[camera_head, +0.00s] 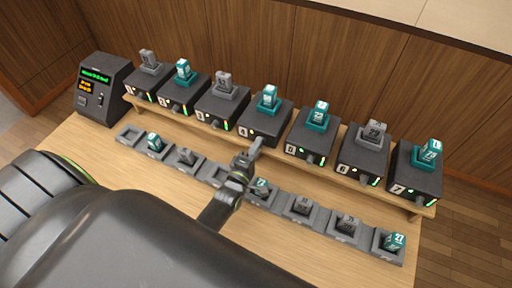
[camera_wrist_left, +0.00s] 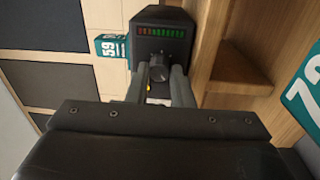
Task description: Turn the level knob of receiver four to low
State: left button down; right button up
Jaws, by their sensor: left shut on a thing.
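Receiver four (camera_head: 268,120) is a dark box on the wooden shelf with a teal pack on top and a "4" label at its front left. My left gripper (camera_head: 252,152) is at its front face and hides its knob in the head view. In the left wrist view, the level knob (camera_wrist_left: 160,70) is a dark round knob held between the two fingers of my left gripper (camera_wrist_left: 162,78), shut on it. Above it a level bar (camera_wrist_left: 161,32) is lit red at the left and green to the right. The knob's pointer is too small to read. My right gripper is not in view.
Several other numbered receivers stand on the shelf, with receiver three (camera_head: 222,112) and receiver five (camera_head: 312,142) on either side. A row of grey trays (camera_head: 262,195) lies in front, below my left gripper. A display box (camera_head: 102,90) stands at the far left.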

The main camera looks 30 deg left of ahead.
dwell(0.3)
pick_arm(q)
jog(key=c, duration=1.3)
grip_release()
jog(key=shift+s, duration=0.1)
jog(key=s+b, duration=0.1)
jog(key=s, duration=1)
jog(key=s+d+b, duration=0.1)
jog(key=s, duration=0.5)
jog(key=shift+f+b, duration=0.35)
jog(key=shift+f, duration=0.05)
